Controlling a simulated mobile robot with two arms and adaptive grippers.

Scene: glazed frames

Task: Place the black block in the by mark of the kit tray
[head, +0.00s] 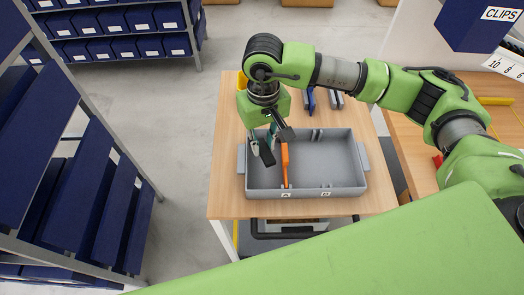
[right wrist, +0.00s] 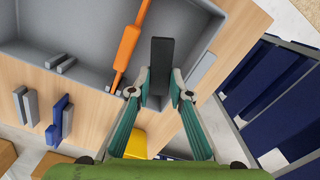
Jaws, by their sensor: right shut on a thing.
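My right gripper (head: 261,146) is shut on the black block (head: 267,154), holding it tilted over the left part of the grey kit tray (head: 350,192). In the right wrist view the black block (right wrist: 160,62) sticks out from between the two fingertips (right wrist: 160,88). I cannot tell whether it touches the tray floor. The tray's front wall carries the marks A (head: 286,195) and B (head: 325,194). An orange tool (head: 285,160) lies front to back in line with A. Grey pegs (head: 325,185) stand in line with B, with bare floor between them. My left gripper is not in view.
Behind the tray on the wooden table (head: 225,195) lie a blue part (head: 309,101), grey parts (head: 336,100) and a yellow thing (head: 242,81). Racks of blue bins (head: 110,45) stand left; another bench (head: 407,150) stands right.

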